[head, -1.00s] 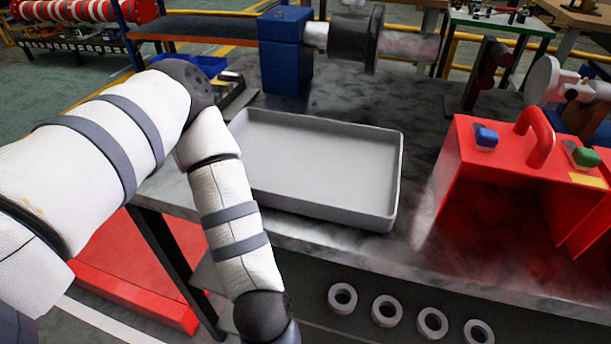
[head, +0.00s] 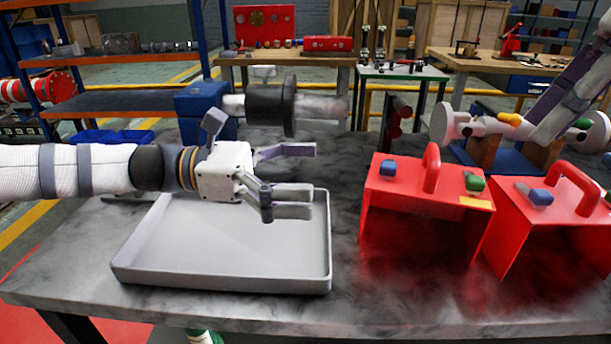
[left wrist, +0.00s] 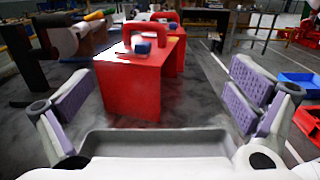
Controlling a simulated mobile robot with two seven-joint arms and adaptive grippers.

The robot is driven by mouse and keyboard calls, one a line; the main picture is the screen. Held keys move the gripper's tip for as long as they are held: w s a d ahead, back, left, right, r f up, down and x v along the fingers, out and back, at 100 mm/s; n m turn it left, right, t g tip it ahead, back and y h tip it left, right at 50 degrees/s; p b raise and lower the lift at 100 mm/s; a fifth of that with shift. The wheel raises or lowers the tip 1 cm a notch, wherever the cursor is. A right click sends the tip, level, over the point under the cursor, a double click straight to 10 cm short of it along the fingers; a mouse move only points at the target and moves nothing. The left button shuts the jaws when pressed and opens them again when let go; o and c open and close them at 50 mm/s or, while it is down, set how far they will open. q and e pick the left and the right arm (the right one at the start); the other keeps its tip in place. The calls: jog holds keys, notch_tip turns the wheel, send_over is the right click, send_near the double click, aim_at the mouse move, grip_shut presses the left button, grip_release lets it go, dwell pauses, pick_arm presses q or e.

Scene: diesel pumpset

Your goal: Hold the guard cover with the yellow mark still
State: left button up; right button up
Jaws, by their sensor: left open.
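The guard cover with the yellow mark (head: 405,200) is a red, open-fronted box on the bench, with a red arched handle and blue and green knobs. Its yellow strip lies at the top front right edge. My left gripper (head: 303,178) is above the tray, left of this cover and apart from it. It is open and empty, its fingers pointing right toward the cover. In the left wrist view the cover (left wrist: 130,88) stands ahead between the spread fingers. My right gripper (head: 572,92) is partly in view at the top right, above the second cover; its jaw state is unclear.
A second red guard cover (head: 530,215) stands close on the right. The grey tray (head: 225,283) lies under my left gripper. A blue block with a dark cylinder (head: 268,108) is behind it. A shaft with pale round ends (head: 475,124) sits behind the covers.

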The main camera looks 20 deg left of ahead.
aim_at(394, 187)
pick_arm(q)
jog(key=x, duration=1.2)
jog(key=shift+w, duration=0.1)
grip_shut()
dwell(0.8)
jog(key=c, duration=1.2)
grip_release()
